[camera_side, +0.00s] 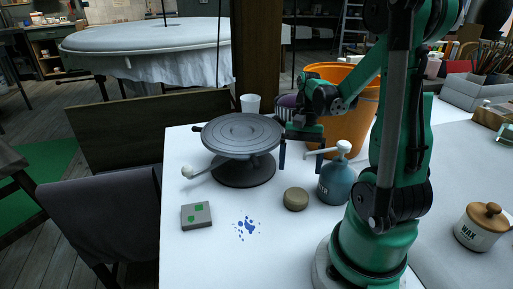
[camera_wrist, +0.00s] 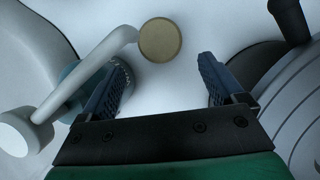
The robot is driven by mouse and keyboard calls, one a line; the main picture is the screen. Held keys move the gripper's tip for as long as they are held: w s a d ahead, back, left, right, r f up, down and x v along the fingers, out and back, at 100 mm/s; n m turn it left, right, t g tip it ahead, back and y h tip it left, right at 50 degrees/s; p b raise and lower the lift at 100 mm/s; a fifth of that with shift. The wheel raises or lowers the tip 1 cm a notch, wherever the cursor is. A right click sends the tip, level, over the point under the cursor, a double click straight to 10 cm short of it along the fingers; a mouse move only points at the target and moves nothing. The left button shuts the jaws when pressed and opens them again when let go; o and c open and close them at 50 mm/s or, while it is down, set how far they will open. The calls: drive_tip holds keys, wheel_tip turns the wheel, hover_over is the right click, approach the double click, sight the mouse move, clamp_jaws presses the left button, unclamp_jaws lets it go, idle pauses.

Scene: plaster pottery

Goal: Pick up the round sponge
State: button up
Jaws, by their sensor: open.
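The round sponge (camera_side: 296,199) is a small tan disc lying flat on the white table, left of a blue pump bottle. It also shows in the wrist view (camera_wrist: 160,40), at the top centre, beyond the gap between my fingers. My gripper (camera_side: 301,160) is open and empty, its fingers pointing down above the table behind the sponge. In the wrist view my gripper (camera_wrist: 163,64) has its fingers wide apart with bare white table between them. No contact with the sponge shows.
The blue bottle (camera_side: 337,181) with its white spout (camera_wrist: 105,62) is close by one finger. A grey turntable (camera_side: 243,134) stands on the other side. An orange bucket (camera_side: 345,122) is behind. A grey block (camera_side: 196,216) and blue paint spots lie on the front left, with clear table around.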

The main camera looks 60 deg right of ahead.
sight(297, 192)
drive_tip(key=shift+x, duration=3.4)
drive_tip(key=c, duration=1.1)
drive_tip(key=shift+c, duration=0.2)
drive_tip(key=shift+r, duration=0.2)
drive_tip(key=shift+r, duration=0.5)
drive_tip(key=w+d, duration=0.1)
drive_tip(key=d, duration=0.4)
drive_tip(key=w+d, duration=0.1)
drive_tip(key=d, duration=0.2)
drive_tip(key=shift+w, duration=0.3)
wheel_tip(297, 192, up, 14)
drive_tip(key=shift+a+f, duration=0.15)
drive_tip(key=shift+a, duration=0.05)
